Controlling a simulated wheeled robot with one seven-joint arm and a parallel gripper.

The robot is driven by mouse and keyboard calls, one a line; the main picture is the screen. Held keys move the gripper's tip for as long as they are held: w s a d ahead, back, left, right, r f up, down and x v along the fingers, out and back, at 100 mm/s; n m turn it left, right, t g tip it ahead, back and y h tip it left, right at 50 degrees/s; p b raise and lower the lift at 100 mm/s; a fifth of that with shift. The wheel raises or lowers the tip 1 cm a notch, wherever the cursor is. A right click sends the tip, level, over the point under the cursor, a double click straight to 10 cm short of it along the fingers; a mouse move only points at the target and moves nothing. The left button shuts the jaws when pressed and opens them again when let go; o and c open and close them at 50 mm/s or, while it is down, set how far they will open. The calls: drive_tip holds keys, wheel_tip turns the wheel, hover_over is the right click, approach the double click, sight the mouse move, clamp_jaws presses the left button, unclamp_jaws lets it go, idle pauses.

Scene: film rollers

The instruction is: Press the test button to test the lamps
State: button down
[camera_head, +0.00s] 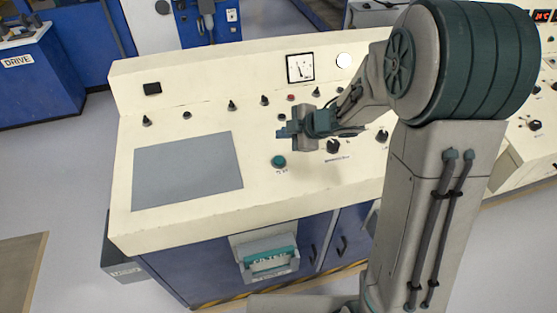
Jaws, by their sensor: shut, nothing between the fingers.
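A round teal button (278,161) sits on the sloped cream top of the control console (250,205), with a small label under it that is too small to read clearly. My gripper (284,134) is shut and empty. In the picture it shows just above and slightly right of the teal button, apart from it; its exact height over the panel is hard to tell. A small red button or lamp (291,97) shows behind my gripper. My gripper and arm hide part of the panel.
Several black knobs stand along the panel, including a larger one (333,146) right of my gripper. A flat grey plate (187,170) covers the panel's left. A dial gauge (300,68) is on the upright back. A teal-handled filter drawer (268,259) is below.

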drive_tip(key=b, duration=0.7)
hover_over(283, 162)
wheel_tip(283, 162, down, 8)
drive_tip(key=shift+s+r, duration=0.15)
drive_tip(key=shift+r, duration=0.1)
drive_tip(key=shift+f, duration=0.4)
drive_tip(key=shift+f, duration=0.15)
idle(1.0)
drive_tip(key=shift+f, duration=0.25)
drive_tip(key=shift+f+b, duration=0.5)
drive_tip(key=shift+b, duration=0.05)
idle(0.5)
drive_tip(key=shift+r, duration=0.1)
drive_tip(key=shift+r+p, duration=0.8)
drive_tip(key=shift+p, duration=0.25)
